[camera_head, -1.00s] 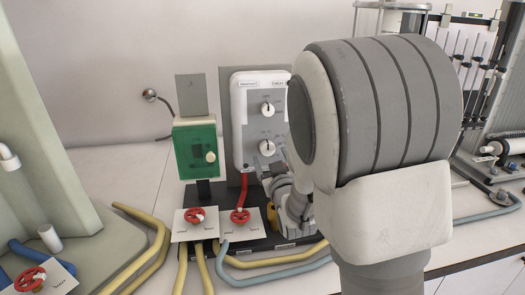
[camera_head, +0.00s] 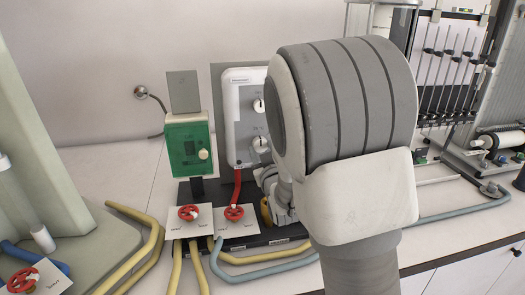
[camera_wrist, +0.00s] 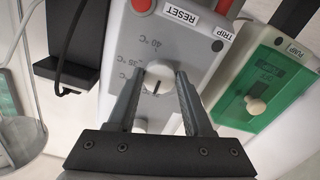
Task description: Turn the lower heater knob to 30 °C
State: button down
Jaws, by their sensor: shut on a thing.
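The heater unit (camera_head: 232,121) is a white and grey box with two pale knobs on its face, the upper knob (camera_head: 258,105) and the lower knob (camera_head: 260,143). My arm covers its right side in the head view. In the wrist view, the box looks turned over, and my gripper (camera_wrist: 158,88) has one finger on each side of the lower knob (camera_wrist: 158,73), shut on it. A dark pointer line shows on the knob. Scale marks reading 40 °C and 35 °C lie beside it; the exact setting is unclear. The fingers hide part of the scale.
A green box (camera_head: 188,150) with a pale knob stands left of the heater. Red valve wheels (camera_head: 187,212) and yellow hoses (camera_head: 152,250) lie in front. The red RESET button (camera_wrist: 142,5) is close to the fingers. A glass apparatus (camera_wrist: 20,120) shows at the wrist view's left.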

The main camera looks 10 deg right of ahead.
jog(key=shift+f+b, duration=0.1)
jog(key=shift+b, duration=0.45)
jog(key=shift+f+m+b, duration=0.15)
jog(key=shift+m+b, duration=0.65)
jog(key=shift+b, duration=0.2)
jog(key=m+b, duration=0.2)
jog(key=b, duration=0.2)
jog(key=m+b, duration=0.3)
jog(key=b, duration=0.1)
jog(key=shift+m, duration=0.3)
jog(key=m+b, duration=0.2)
jog(key=b, duration=0.1)
jog(key=shift+a+r+m, duration=0.1)
jog(key=shift+r+m, duration=0.1)
jog(key=shift+m, duration=0.1)
jog(key=shift+c, duration=1.5)
grip_release()
